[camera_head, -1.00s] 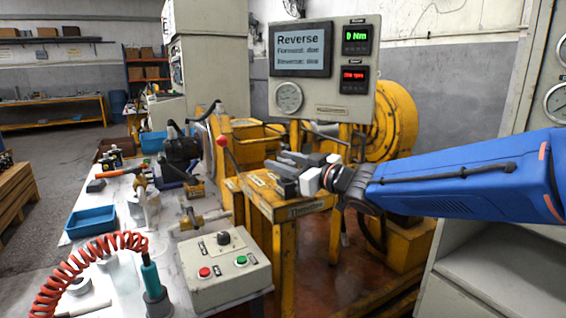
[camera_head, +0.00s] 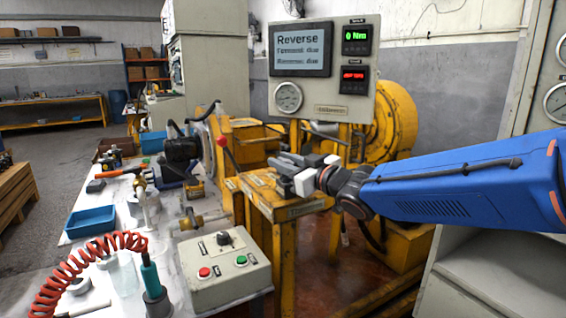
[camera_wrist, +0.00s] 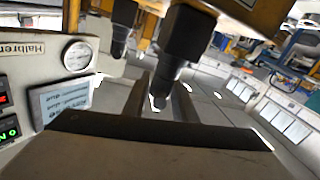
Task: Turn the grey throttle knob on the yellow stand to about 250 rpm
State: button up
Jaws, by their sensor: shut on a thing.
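The yellow stand (camera_head: 310,206) is in the middle of the head view, with a label plate on its front edge. My gripper (camera_head: 282,170) reaches in from the right, just over the stand's top. Its grey fingers hide the throttle knob in the head view. In the wrist view, which is upside down, a dark grey upright part, seemingly the knob (camera_wrist: 188,45), lies with its tip between the fingers (camera_wrist: 160,105). The gripper is shut on it. The red rpm readout (camera_head: 354,76) is lit, but its digits are too blurred to read.
The panel screen (camera_head: 300,50) reads "Reverse", and a green readout (camera_head: 356,37) shows 0 Nm. A red-tipped lever (camera_head: 222,142) stands left of the gripper. A button box (camera_head: 225,280) sits at the front on the bench. A grey cabinet (camera_head: 490,270) stands at right.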

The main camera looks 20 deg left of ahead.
jog(key=o, duration=1)
jog(key=shift+c, duration=0.2)
jog(key=shift+s+d, duration=0.1)
jog(key=v, duration=1.7)
jog(key=shift+d, duration=0.1)
